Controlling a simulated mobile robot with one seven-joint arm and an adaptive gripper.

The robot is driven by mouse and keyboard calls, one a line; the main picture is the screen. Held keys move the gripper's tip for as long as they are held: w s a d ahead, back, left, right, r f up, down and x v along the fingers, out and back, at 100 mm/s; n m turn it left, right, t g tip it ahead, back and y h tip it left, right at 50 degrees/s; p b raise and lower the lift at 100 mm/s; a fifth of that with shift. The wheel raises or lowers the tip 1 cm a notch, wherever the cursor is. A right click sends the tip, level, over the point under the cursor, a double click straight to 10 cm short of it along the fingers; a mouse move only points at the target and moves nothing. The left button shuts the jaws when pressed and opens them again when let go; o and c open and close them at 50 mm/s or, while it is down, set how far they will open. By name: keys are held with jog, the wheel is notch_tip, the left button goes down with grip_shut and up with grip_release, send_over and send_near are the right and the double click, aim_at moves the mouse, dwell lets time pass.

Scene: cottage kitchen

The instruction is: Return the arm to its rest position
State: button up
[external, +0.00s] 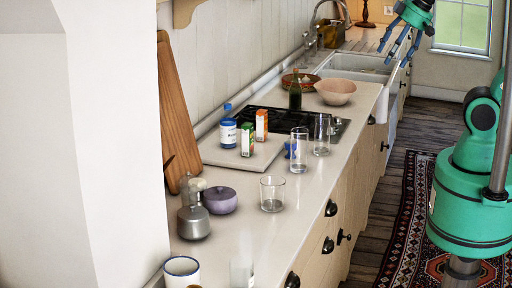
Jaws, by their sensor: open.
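My gripper (397,38) shows at the top right in the external view. Its blue fingers are spread apart and point down and to the left, with nothing between them. It hangs in the air in front of the far part of the counter, near the white sink (352,62). My green arm parts show at the right edge. The links between them and the gripper are mostly out of frame.
The counter (300,200) holds a pink bowl (335,91), a dark bottle (295,95), several glasses, cartons, a white-and-blue jar (228,132), a purple pot (220,200) and a mug (182,271). A patterned rug (400,235) covers the floor beside it.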

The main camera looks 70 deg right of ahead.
jog(key=shift+s+a+f+n, duration=0.1)
jog(key=shift+s+a+n, duration=0.1)
jog(key=shift+s, duration=0.15)
jog(key=shift+s+a+n, duration=0.1)
jog(key=shift+s+n, duration=0.1)
jog(key=shift+s, duration=0.15)
jog(key=shift+f, duration=0.1)
notch_tip(320, 180, down, 8)
jog(key=b, duration=0.8)
dwell(0.8)
